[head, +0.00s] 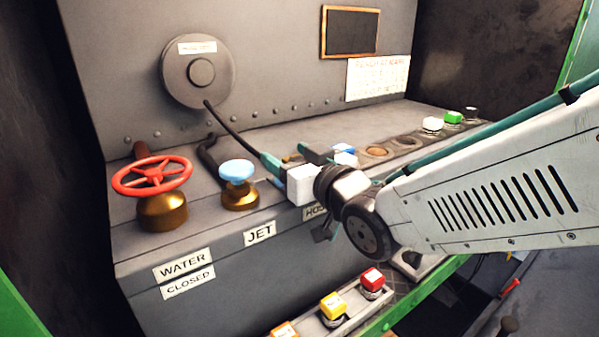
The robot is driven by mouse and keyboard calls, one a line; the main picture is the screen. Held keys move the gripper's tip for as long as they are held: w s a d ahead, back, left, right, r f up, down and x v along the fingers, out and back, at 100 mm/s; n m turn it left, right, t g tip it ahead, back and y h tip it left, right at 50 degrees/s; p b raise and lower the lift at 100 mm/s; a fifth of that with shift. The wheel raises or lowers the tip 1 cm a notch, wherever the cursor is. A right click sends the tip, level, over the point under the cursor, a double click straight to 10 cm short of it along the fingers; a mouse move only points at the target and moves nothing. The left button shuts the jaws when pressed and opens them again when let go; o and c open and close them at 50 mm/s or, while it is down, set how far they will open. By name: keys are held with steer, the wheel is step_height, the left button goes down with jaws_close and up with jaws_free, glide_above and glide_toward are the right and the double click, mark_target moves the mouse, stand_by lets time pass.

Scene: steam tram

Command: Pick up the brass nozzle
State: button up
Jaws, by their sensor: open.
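I cannot make out the brass nozzle for certain. A small brass-coloured piece (292,157) shows on the grey bench just behind my gripper, mostly hidden, and I cannot tell what it is. My gripper (304,186) is open over the front edge of the bench, near the HOSE label, and I see nothing held in it. Its white block and dark parts hide the bench behind. A black hose (232,129) runs from the round reel (201,71) to a teal end piece (270,164) beside my gripper.
A red valve wheel (152,176) and a blue-topped brass knob (239,184) stand on the left. Coloured buttons (334,305) sit below in front.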

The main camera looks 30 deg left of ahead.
mark_target(291, 156)
steer(key=shift+w+a, duration=0.15)
steer(key=shift+a, duration=0.05)
steer(key=c, duration=1.1)
steer(key=shift+c, duration=0.2)
steer(key=shift+r, duration=0.45)
step_height(291, 156, up, 3)
steer(key=shift+d+r, duration=0.1)
steer(key=shift+d, duration=0.05)
steer(key=r+v, duration=0.1)
steer(key=v, duration=1.4)
steer(key=shift+s+d, duration=0.25)
steer(key=shift+s, duration=0.2)
